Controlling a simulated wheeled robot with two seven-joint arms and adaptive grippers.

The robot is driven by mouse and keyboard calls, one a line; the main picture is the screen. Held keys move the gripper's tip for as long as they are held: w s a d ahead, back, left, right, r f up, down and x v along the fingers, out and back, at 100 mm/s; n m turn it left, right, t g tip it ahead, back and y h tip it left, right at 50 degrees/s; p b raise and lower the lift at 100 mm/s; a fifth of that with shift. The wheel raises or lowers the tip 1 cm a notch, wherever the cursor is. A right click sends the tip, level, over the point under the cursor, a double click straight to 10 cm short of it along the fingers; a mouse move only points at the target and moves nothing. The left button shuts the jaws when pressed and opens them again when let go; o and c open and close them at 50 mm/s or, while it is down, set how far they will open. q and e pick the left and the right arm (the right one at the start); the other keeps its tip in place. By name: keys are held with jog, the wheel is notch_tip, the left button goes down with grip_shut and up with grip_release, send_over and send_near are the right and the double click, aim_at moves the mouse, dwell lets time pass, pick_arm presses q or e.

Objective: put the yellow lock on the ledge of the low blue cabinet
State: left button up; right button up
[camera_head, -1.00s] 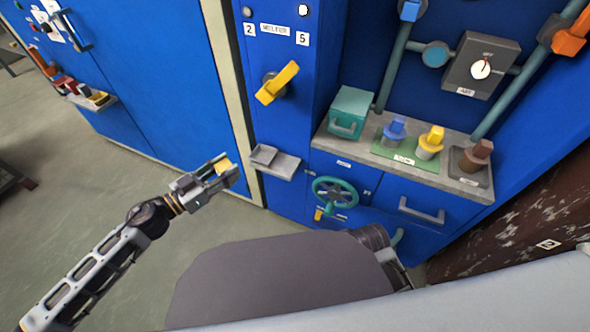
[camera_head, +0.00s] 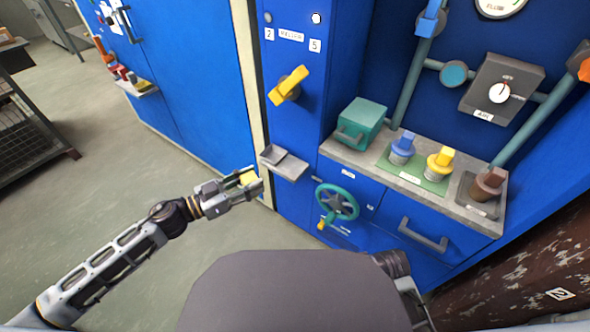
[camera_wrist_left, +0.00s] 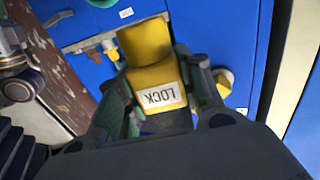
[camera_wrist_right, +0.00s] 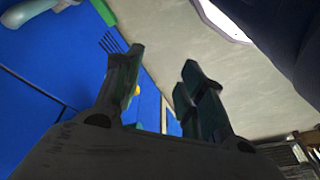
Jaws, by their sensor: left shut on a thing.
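The yellow lock (camera_wrist_left: 158,82) with a white LOCK label is held between the fingers of my left gripper (camera_wrist_left: 160,112). In the head view the lock (camera_head: 247,178) shows as a small yellow patch in the left gripper (camera_head: 252,184). That gripper is in the air, just left of and below a small grey ledge (camera_head: 290,170) on a blue cabinet front (camera_head: 296,125). A low blue cabinet (camera_head: 385,218) with a grey top ledge (camera_head: 345,154) stands to the right. My right gripper (camera_wrist_right: 160,85) is open and empty in its wrist view.
The grey top bears a teal box (camera_head: 362,122), a blue plug (camera_head: 403,148), a yellow plug (camera_head: 440,163) and a brown plug (camera_head: 488,184). A green handwheel (camera_head: 337,202) and a grey handle (camera_head: 422,235) stick out below. Open floor lies left.

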pick_arm(q)
jog(key=shift+w, duration=0.1)
jog(key=w+d+b, duration=0.1)
jog(key=w+d, duration=0.3)
jog(key=w, duration=0.1)
jog(key=w+d+b, duration=0.2)
jog(key=w+d, duration=0.1)
jog(key=w, duration=0.2)
jog(key=w+d+b, duration=0.1)
jog(key=w+d, duration=0.3)
jog(key=w, duration=0.1)
jog(key=shift+w+d+f, duration=0.15)
jog(key=shift+w+d, duration=0.15)
jog(key=shift+w, duration=0.05)
jog(key=shift+f+b, duration=1.25)
jog(key=shift+f, duration=0.35)
pick_arm(e)
jog(key=a+f, duration=0.1)
jog(key=w+a+f+t+y, duration=0.1)
jog(key=f, duration=0.1)
jog(key=a+f+t, duration=0.1)
jog(key=f, duration=0.1)
jog(key=shift+w+y, duration=0.15)
jog(key=shift+y, duration=0.15)
